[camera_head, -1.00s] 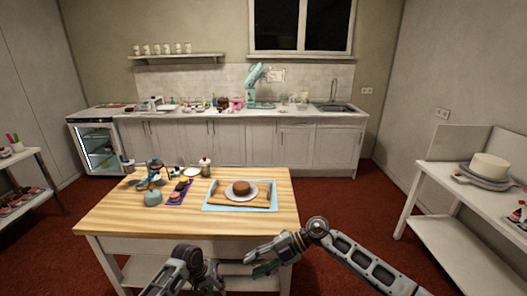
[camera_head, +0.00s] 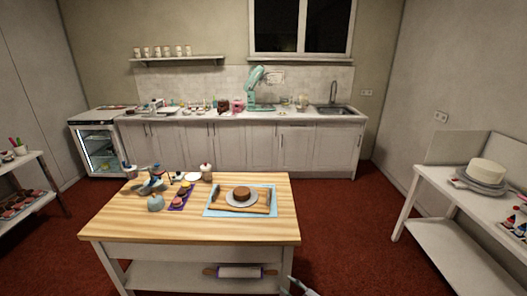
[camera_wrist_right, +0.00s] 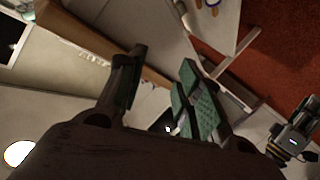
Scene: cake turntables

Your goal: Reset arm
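My right gripper shows only as a small tip at the bottom edge of the head view (camera_head: 298,287), in front of the wooden-topped table (camera_head: 130,225). In the right wrist view its two fingers (camera_wrist_right: 160,88) are spread apart with nothing held between them. That view is tilted, with cabinets and red floor beyond the fingers. My left gripper is not seen in the head view. A part of my own body shows at the right of the wrist view; I cannot tell which.
The table bears a blue mat (camera_head: 213,208) with a brown cake (camera_head: 242,193) on a plate. A rolling pin (camera_head: 240,272) lies on its lower shelf. A side table (camera_head: 440,190) at the right holds a white cake (camera_head: 487,171). Red floor is clear between them.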

